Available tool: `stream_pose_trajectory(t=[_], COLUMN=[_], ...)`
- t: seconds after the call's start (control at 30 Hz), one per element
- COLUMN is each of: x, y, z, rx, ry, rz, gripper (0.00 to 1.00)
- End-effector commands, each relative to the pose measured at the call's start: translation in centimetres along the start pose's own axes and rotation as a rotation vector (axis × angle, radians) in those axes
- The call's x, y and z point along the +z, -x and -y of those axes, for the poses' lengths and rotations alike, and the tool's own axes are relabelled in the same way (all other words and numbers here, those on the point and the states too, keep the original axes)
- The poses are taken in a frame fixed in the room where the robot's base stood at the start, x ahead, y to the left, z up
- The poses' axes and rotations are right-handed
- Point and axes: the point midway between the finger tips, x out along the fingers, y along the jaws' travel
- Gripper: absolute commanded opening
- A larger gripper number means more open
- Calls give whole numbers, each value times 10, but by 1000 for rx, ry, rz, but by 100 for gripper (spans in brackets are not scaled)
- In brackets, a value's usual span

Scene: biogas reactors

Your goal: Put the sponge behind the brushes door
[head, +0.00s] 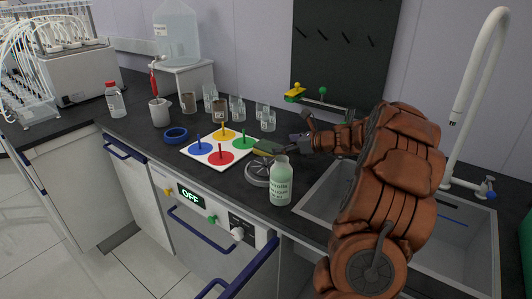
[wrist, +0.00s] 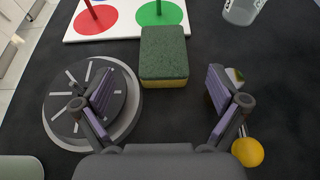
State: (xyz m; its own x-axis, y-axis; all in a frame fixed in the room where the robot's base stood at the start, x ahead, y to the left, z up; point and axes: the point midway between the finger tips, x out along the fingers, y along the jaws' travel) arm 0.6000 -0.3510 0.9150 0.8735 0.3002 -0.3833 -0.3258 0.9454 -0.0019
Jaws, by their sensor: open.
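The sponge (wrist: 163,55), with a green top and yellow base, lies flat on the dark worktop. It sits just ahead of my open gripper (wrist: 160,100), centred between the fingers but beyond their tips, and nothing is held. In the head view, the sponge (head: 267,147) is partly hidden beside my gripper (head: 282,146), low over the worktop. Cabinet fronts with blue handles (head: 124,150) run below the worktop. I cannot tell which one is the brushes door.
A round grey device (wrist: 118,128) stands close to the left finger. A green bottle (head: 280,185) stands at the front edge. A white board with coloured discs (head: 217,169) lies left of the sponge. A sink (head: 440,225) is at the right. Several beakers (head: 220,110) stand behind.

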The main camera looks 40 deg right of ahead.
Motion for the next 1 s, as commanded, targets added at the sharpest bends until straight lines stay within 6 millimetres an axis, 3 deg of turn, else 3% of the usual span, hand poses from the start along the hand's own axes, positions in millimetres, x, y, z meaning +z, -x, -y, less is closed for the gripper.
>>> stream_pose_trajectory(t=[0.4, 0.77, 1.0], x=[-5, -4, -4], y=[-49, -58, -58], z=[3, 3, 2], rx=[4, 4, 4], ry=[0, 0, 0], rz=[-1, 0, 1], gripper=[97, 97, 73])
